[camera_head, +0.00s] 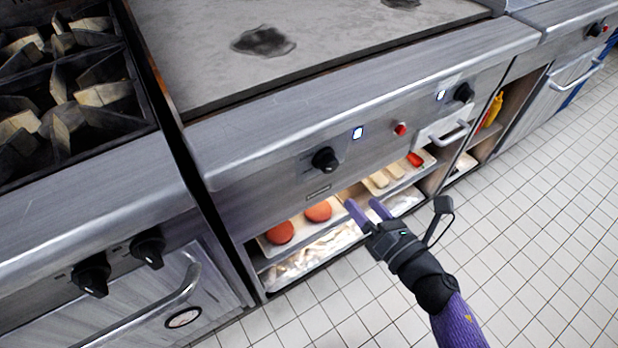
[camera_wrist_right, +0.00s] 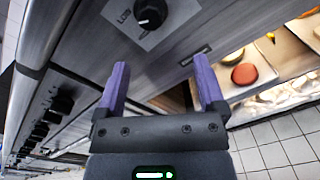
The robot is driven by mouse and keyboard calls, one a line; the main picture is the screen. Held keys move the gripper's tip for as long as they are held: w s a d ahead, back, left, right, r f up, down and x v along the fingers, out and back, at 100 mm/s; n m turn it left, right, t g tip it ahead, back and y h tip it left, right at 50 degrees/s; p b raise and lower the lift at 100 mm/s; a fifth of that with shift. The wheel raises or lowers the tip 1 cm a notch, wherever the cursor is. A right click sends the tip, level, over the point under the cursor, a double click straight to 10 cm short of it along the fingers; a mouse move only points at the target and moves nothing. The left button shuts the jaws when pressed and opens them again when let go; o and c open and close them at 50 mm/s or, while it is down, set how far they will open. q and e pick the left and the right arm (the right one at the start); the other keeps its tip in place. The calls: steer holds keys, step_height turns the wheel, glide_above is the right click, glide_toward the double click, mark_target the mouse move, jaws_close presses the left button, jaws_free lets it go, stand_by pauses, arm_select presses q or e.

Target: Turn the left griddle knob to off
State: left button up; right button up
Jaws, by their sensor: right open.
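The left griddle knob (camera_head: 325,160) is a round black knob on the steel front panel below the griddle plate. It also shows at the top of the right wrist view (camera_wrist_right: 150,13), on a light label plate. My right gripper (camera_head: 364,207) is open and empty, its purple fingers pointing toward the griddle front. In the head view it is below and to the right of the knob, apart from it. In the right wrist view the fingers (camera_wrist_right: 160,85) are spread, with the knob beyond them. My left gripper is not in view.
A right griddle knob (camera_head: 464,93), a red button (camera_head: 400,129) and lit displays share the panel. An open shelf with trays of patties (camera_head: 318,211) is below. A range with black knobs (camera_head: 92,274) stands left. The tiled floor (camera_head: 530,240) is clear.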

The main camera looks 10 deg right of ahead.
mark_target(333, 166)
steer(key=shift+n, duration=0.6)
steer(key=x, duration=0.3)
steer(key=r+x, duration=0.1)
steer(key=x, duration=0.6)
steer(key=shift+a+r+b, duration=0.2)
steer(key=shift+r+b, duration=0.1)
jaws_close()
